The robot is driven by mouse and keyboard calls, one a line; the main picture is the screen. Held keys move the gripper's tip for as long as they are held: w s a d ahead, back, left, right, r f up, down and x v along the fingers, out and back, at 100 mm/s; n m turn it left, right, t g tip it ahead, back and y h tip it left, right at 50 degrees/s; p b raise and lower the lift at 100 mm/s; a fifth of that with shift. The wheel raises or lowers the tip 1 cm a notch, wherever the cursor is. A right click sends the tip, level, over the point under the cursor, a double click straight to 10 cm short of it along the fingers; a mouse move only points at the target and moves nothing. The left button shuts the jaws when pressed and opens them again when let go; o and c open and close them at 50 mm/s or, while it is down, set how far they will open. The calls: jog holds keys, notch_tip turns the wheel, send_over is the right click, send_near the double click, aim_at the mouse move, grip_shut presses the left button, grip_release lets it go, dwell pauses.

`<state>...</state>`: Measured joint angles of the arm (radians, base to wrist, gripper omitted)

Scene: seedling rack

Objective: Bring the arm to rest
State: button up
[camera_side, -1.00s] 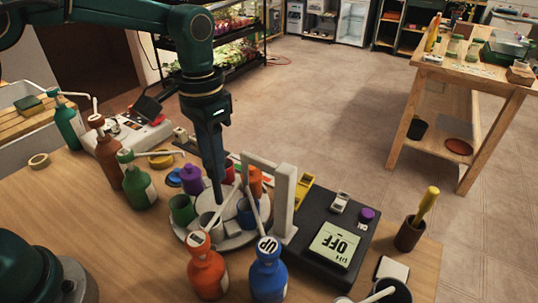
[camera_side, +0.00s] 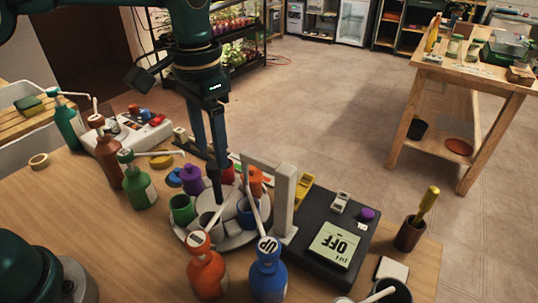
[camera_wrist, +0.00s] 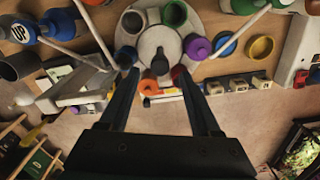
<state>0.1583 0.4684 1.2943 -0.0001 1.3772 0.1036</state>
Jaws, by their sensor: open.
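My gripper (camera_side: 211,156) is open and empty, pointing down over a round grey turntable (camera_side: 238,240) on the wooden bench. In the wrist view my gripper (camera_wrist: 157,76) has its two fingers spread apart. A dark upright knob (camera_side: 212,171) rises from the middle of the turntable, below and between the fingertips. The knob also shows in the wrist view (camera_wrist: 160,64), and I see no finger closed on it. The exact gap between the fingertips and the knob is hard to tell.
Purple, green, red and orange cups ring the turntable. A white arch (camera_side: 284,205) stands close to its right, beside a black pH meter (camera_side: 320,240). Pump bottles, including an orange one (camera_side: 206,272) and a blue one (camera_side: 268,275), stand around it. Open space lies above the bench.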

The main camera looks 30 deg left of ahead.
jog(key=shift+r, duration=0.8)
jog(key=shift+a+r, duration=0.1)
jog(key=shift+r, duration=0.25)
jog(key=s+a+r+n+t, duration=0.1)
jog(key=s+a+r+t, duration=0.2)
jog(key=s+r, duration=0.4)
jog(key=s+a+f+n+t, duration=0.1)
jog(key=s+f+n+t, duration=0.1)
jog(key=s+f, duration=0.5)
jog(key=shift+s+a+f+t, duration=0.25)
jog(key=shift+s+a+t, duration=0.05)
jog(key=shift+s+a, duration=0.15)
